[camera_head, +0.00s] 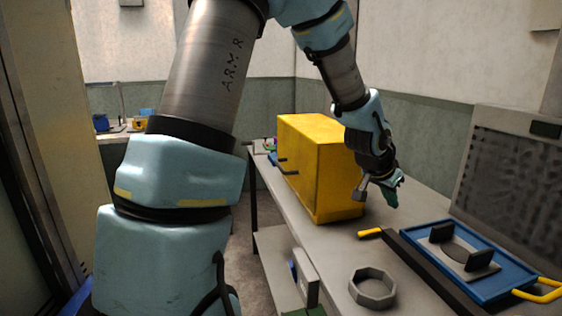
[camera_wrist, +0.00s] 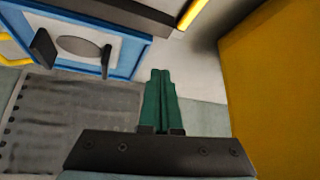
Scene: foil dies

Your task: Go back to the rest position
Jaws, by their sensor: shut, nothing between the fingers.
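My gripper (camera_head: 394,180) hangs above the bench, close to the right side of a yellow cabinet (camera_head: 318,168). In the wrist view its two green fingers (camera_wrist: 161,76) lie together, shut, with nothing between them. The cabinet fills the right of the wrist view (camera_wrist: 280,90) and stands apart from the fingers. My upper arm covers the left middle of the head view, and my forearm hides part of the cabinet's upper right corner.
A blue tray (camera_head: 470,285) with two black uprights and yellow handles lies on the grey bench (camera_head: 410,296). A grey ring (camera_head: 372,287) sits near the front edge. A dark perforated panel (camera_head: 515,185) stands behind.

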